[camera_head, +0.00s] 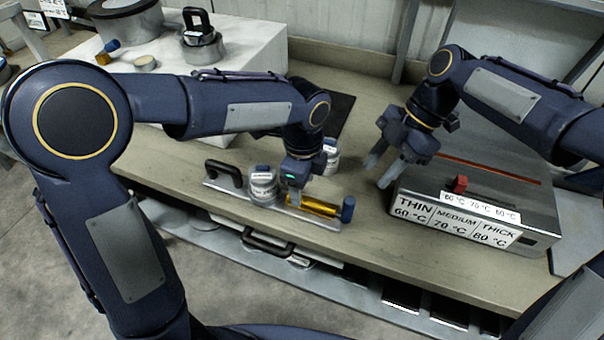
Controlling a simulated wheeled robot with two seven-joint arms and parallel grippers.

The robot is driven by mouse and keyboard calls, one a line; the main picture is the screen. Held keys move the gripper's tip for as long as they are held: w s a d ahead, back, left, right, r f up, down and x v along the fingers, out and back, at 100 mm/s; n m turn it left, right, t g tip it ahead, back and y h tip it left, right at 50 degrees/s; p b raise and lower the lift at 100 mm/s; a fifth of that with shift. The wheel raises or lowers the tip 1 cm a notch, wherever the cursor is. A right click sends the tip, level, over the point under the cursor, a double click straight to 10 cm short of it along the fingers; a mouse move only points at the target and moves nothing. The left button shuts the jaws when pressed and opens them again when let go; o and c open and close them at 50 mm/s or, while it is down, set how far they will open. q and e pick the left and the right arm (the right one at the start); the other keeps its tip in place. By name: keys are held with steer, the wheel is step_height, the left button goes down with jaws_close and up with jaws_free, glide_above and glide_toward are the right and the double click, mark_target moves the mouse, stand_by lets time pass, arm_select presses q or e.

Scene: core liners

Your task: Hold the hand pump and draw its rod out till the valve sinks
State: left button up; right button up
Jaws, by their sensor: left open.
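The hand pump (318,206) is a brass-coloured cylinder lying along a grey metal base plate (240,191). A blue knob (348,209) stands at its right end. A round grey metal canister with a blue top (263,186) sits on the same plate, left of the pump. My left gripper (293,196) is open, pointing down at the left end of the pump; whether it touches the pump cannot be told. My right gripper (379,172) is open and empty above the bench, right of the pump. I cannot make out the valve or the rod clearly.
A black handle (225,173) rises from the plate's left end. A second canister (331,152) stands behind my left gripper. A grey heater box (466,216) with temperature labels and a red slider (459,185) is at the right. A white block (240,60) carries other parts.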

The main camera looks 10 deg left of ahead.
arm_select(q)
steer(key=shift+f, duration=2.55)
jaws_close()
